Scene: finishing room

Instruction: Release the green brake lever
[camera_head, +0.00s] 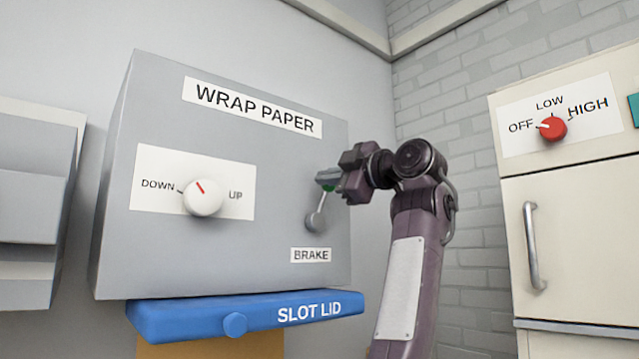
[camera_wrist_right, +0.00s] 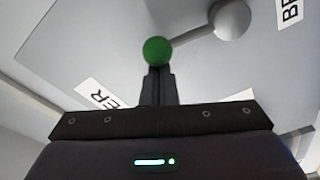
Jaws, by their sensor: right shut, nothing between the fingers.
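The brake lever (camera_head: 317,217) is on the grey wrap paper box, above the BRAKE label (camera_head: 310,255). Its grey arm slants up from a round hub, and its green knob (camera_head: 328,188) is mostly hidden behind my right gripper (camera_head: 322,180). In the right wrist view the green knob (camera_wrist_right: 157,50) shows right at the closed fingertips (camera_wrist_right: 158,72), with the hub (camera_wrist_right: 230,18) to the upper right. The fingers are shut with nothing between them. I cannot tell whether they touch the knob. My left gripper is not in view.
The box front also carries a white DOWN/UP dial (camera_head: 203,199). A blue slot lid (camera_head: 250,315) juts out below the box. A cream cabinet (camera_head: 590,230) with a red knob (camera_head: 552,129) and a bar handle (camera_head: 533,245) stands at the right.

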